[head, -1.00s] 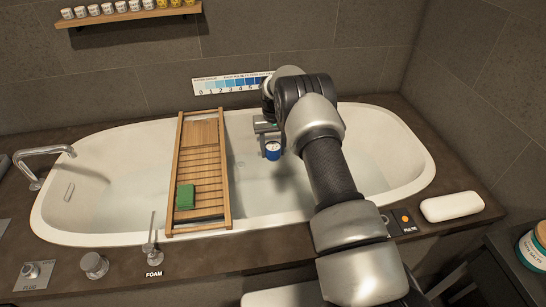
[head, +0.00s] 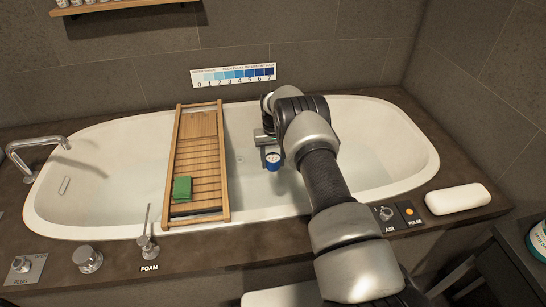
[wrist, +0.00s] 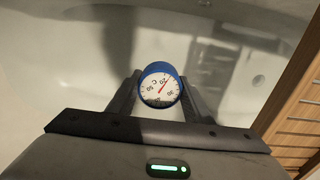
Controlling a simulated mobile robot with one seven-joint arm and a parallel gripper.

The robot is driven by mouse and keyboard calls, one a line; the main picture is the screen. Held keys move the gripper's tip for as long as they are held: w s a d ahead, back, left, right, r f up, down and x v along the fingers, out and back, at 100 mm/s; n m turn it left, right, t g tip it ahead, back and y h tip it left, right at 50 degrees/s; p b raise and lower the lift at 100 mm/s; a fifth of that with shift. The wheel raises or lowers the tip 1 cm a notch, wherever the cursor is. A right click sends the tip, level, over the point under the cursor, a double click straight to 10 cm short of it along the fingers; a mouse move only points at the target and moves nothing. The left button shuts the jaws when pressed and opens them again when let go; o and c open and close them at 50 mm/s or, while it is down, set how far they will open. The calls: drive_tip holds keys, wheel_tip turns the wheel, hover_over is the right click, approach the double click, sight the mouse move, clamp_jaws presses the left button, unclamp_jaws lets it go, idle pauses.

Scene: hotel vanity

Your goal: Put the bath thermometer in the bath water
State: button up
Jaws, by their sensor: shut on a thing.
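The bath thermometer (head: 273,161) is a small blue round thing with a white dial. My gripper (head: 269,148) is shut on it and holds it over the bathtub (head: 395,165), right of the wooden tray. In the wrist view the thermometer (wrist: 161,88) sits between the two dark fingers (wrist: 160,95), its dial with red needle facing the camera. The bath water (head: 250,185) looks clear, and its surface is hard to make out. I cannot tell whether the thermometer touches it.
A wooden bath tray (head: 197,160) spans the tub, with a green block (head: 182,188) on it. A faucet (head: 38,150) is at the left. A white pillow-like thing (head: 457,198) and control knobs (head: 387,213) are on the front ledge. A blue scale strip (head: 234,75) is on the wall.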

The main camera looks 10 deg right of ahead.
wheel_tip(320, 180, down, 12)
drive_tip(key=b, duration=0.2)
drive_tip(key=shift+r, duration=0.25)
idle(0.4)
drive_tip(key=o, duration=1.2)
wheel_tip(320, 180, up, 17)
drive_tip(key=p, duration=0.4)
drive_tip(key=shift+r, duration=0.2)
